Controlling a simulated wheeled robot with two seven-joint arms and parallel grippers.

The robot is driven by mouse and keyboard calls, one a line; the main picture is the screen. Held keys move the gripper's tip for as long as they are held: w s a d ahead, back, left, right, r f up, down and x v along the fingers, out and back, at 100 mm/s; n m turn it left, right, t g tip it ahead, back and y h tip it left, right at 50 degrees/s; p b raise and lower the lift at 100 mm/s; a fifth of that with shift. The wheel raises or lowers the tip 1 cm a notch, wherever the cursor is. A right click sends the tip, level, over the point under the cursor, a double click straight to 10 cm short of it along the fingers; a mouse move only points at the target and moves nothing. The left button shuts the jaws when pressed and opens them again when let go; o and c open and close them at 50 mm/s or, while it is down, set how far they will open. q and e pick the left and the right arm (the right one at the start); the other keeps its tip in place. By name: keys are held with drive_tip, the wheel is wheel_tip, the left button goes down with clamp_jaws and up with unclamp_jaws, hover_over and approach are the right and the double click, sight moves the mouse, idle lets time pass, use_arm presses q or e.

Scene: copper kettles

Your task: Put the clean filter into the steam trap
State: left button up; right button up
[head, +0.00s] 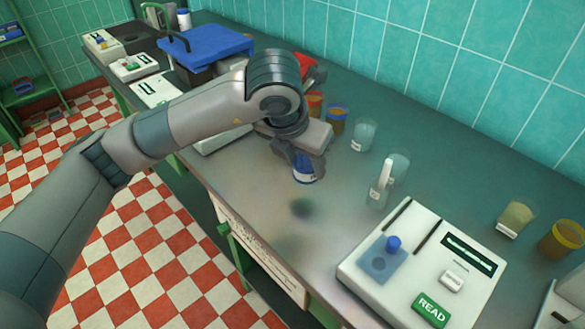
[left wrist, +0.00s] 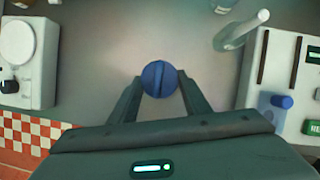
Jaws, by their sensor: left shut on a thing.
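My left gripper (head: 304,164) is shut on a small white container with a blue cap (head: 305,177). In the left wrist view the ridged round blue cap (left wrist: 160,79) sits between my two fingertips (left wrist: 160,92). The container appears upright and above the worktop, with a dark blurred patch on the surface below it. The fingers and wrist hide part of it in the head view. I cannot make out which thing is the clean filter or the steam trap. My right gripper is not in view.
A white device with a green READ button (head: 430,309) and a blue knob (head: 393,243) stands at the front right. A clear bottle (head: 380,187) and a clear cup (head: 363,136) stand right of my gripper. The worktop (head: 270,205) is clear below it.

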use_arm(q)
drive_tip(key=w+a+f, duration=0.2)
drive_tip(key=w, duration=0.1)
drive_tip(key=shift+w+a+f+p, duration=0.15)
drive_tip(key=shift+a+f+p, duration=0.1)
drive_tip(key=shift+a+p, duration=0.1)
drive_tip(key=shift+d, duration=0.1)
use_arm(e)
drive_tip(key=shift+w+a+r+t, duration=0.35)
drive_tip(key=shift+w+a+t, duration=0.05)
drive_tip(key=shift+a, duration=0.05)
use_arm(q)
drive_tip(key=shift+f, duration=0.55)
drive_tip(key=shift+f+p, duration=0.65)
drive_tip(key=shift+f, duration=0.75)
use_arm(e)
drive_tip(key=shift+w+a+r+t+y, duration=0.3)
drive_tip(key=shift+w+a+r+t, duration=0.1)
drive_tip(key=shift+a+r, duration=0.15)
use_arm(q)
drive_tip(key=shift+f, duration=0.15)
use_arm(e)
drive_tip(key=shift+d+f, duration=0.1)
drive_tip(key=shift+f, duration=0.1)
use_arm(q)
drive_tip(key=o, duration=1.1)
drive_tip(key=shift+c, duration=0.2)
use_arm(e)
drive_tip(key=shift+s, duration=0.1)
